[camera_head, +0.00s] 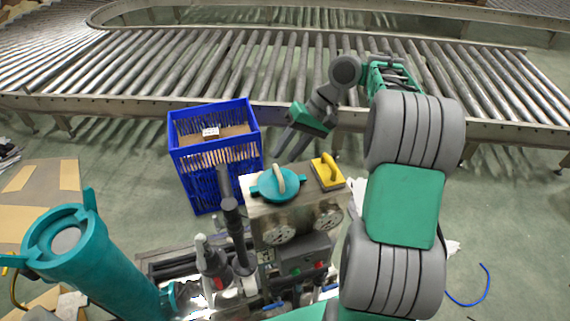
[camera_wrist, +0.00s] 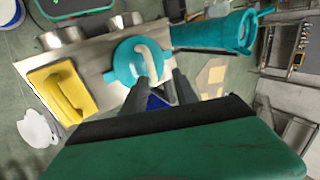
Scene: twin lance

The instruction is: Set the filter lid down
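The filter lid (camera_head: 270,190) is a round teal disc with side lugs and a beige arched handle. It rests flat on the top of a metal box, and it also shows in the wrist view (camera_wrist: 124,66). My gripper (camera_head: 286,157) is above and behind the lid in the head view, with its two dark fingers apart and nothing between them. In the wrist view, the fingertips (camera_wrist: 160,80) point toward the lid's handle but look clear of it. The teal filter housing (camera_head: 105,265) stands at the lower left, its top open; it also shows in the wrist view (camera_wrist: 212,33).
A yellow-handled block (camera_head: 328,172) sits right of the lid on the metal box (camera_head: 295,252). A blue crate (camera_head: 215,158) holding a small brown box stands behind left. A roller conveyor (camera_head: 200,75) crosses the back. Dark upright tools (camera_head: 233,220) stand near the box's left side.

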